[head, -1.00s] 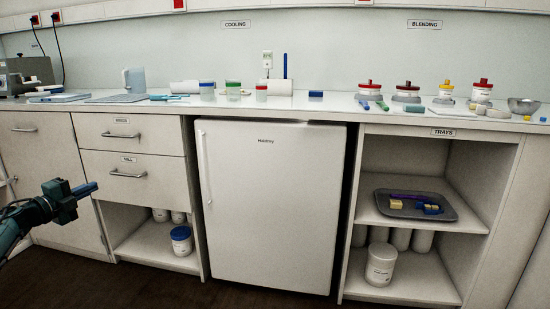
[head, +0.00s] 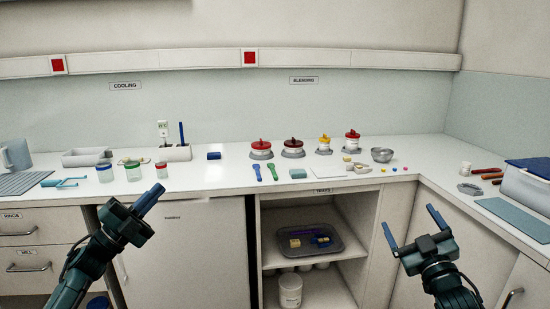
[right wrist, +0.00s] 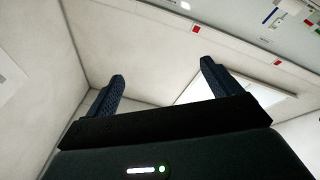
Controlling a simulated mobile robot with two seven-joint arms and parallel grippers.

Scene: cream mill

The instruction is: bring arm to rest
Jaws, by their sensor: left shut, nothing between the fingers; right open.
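My right gripper (head: 408,226) is at the lower right of the head view, open and empty, in front of the corner cabinets. In the right wrist view its two fingers (right wrist: 160,82) stand wide apart with nothing between them. Neither gripper touches anything that I can see.
The white counter (head: 225,177) carries jars with coloured lids (head: 133,171), several lidded pots (head: 292,146) and a metal bowl (head: 382,155). A grey tray (head: 330,250) with blocks sits on the open shelf. The side counter at right holds a blue-topped box (head: 528,185).

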